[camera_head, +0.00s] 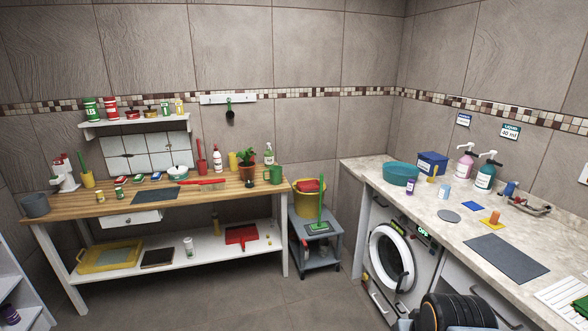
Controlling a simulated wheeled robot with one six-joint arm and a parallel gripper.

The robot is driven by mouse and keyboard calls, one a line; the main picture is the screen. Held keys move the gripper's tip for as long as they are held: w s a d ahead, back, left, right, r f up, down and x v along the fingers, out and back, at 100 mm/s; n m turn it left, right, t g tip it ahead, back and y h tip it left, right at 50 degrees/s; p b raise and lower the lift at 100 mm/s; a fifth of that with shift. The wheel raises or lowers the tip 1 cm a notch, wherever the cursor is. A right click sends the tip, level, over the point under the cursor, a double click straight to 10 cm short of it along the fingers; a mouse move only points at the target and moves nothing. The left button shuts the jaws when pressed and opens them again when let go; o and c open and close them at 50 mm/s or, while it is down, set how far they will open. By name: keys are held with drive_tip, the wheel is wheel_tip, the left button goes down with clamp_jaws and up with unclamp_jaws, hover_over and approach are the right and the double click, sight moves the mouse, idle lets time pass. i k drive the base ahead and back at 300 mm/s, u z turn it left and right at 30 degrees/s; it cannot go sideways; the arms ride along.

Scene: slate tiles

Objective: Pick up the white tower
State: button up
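No thing in view is plainly a white tower. A white upright item with a broad foot (64,172) stands at the far left of the wooden bench and is too small to make out. A white bottle (217,159) stands upright near the middle of the bench. A small white cylinder (188,246) stands on the shelf under the bench. A dark rounded part of my own arm shows at the bottom right. My gripper's fingers are not in view.
The wooden bench (225,193) holds a grey pot (36,205), a plant and cleaning items. A grey trolley (315,232) with a yellow bucket (309,199) stands beside it. A washing machine (391,257) is under the stone counter at right. The floor before the bench is clear.

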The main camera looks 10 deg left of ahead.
sight(189, 243)
drive_tip(key=u, duration=0.25)
drive_tip(key=i, duration=2.2)
drive_tip(key=u, duration=1.5)
drive_tip(key=i, duration=1.4)
drive_tip(key=u, duration=1.4)
drive_tip(key=i, duration=0.6)
drive_tip(key=u, duration=0.2)
